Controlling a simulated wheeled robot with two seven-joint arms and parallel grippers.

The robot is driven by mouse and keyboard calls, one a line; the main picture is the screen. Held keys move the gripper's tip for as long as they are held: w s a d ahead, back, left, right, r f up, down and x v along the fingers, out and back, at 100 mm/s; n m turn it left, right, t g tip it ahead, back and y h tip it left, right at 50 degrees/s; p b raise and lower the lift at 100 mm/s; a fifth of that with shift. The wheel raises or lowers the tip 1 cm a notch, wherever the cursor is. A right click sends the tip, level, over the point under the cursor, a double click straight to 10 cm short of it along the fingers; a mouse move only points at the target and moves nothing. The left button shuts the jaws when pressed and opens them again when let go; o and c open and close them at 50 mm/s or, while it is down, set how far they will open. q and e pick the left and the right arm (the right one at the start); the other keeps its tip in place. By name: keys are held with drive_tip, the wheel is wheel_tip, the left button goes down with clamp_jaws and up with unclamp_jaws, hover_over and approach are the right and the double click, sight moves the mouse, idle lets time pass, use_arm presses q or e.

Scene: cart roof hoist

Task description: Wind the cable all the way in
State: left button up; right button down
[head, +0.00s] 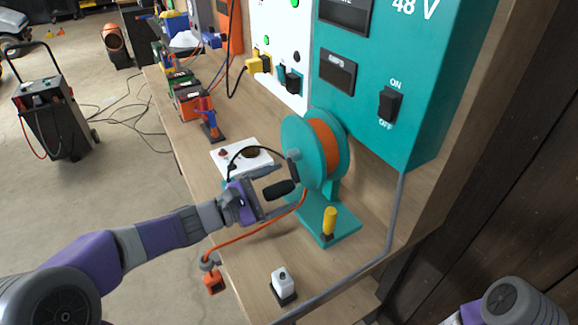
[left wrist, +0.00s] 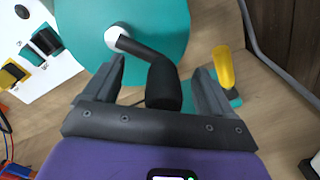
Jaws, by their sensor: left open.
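A teal cable reel (head: 290,135) wound with orange cable (head: 323,145) stands on the workbench on a teal base. The cable runs from the reel over the bench's front edge and hangs down to an orange plug (head: 214,281). My right gripper is out of view.
A yellow-handled lever (head: 329,222) stands on the reel's base. A white-and-black block (head: 283,284) sits near the bench's front. A teal 48 V cabinet (head: 425,95) rises behind the reel, with a grey conduit (head: 391,225) below it. A white box (head: 233,159) lies left of the reel.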

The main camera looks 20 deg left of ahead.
use_arm(q)
drive_tip(key=shift+p+v, duration=0.45)
drive_tip(key=shift+v, duration=4.1)
